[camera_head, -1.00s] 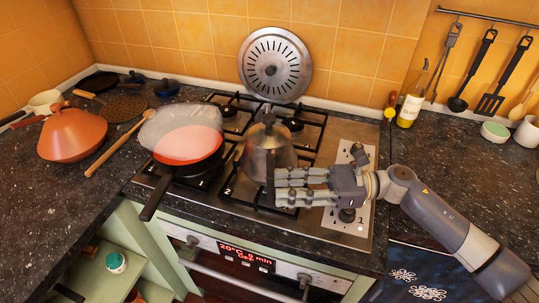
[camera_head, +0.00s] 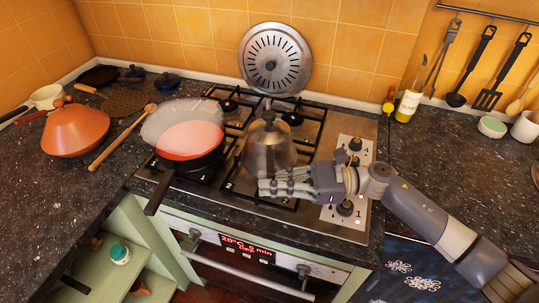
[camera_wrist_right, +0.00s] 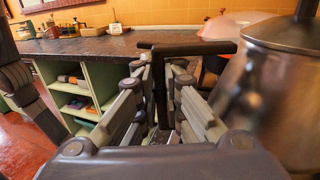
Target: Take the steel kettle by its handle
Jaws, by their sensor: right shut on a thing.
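The steel kettle (camera_head: 268,150) stands upright on the hob (camera_head: 222,204), with a dark knob on its lid. My right gripper (camera_head: 268,188) is at the kettle's front side, its fingers pointing left in the head view. In the right wrist view, the kettle (camera_wrist_right: 285,85) fills the right side, and its dark handle (camera_wrist_right: 159,85) stands between the fingers of my right gripper (camera_wrist_right: 160,112). The fingers are shut on the handle. My left gripper is not in view.
A dark pan (camera_head: 190,165) with a red inside and a clear cover stands left of the kettle. A round steel lid (camera_head: 275,60) leans on the tiled wall behind. An orange pot (camera_head: 75,130) and a wooden spoon (camera_head: 118,140) lie on the left counter. A bottle (camera_head: 408,100) stands right.

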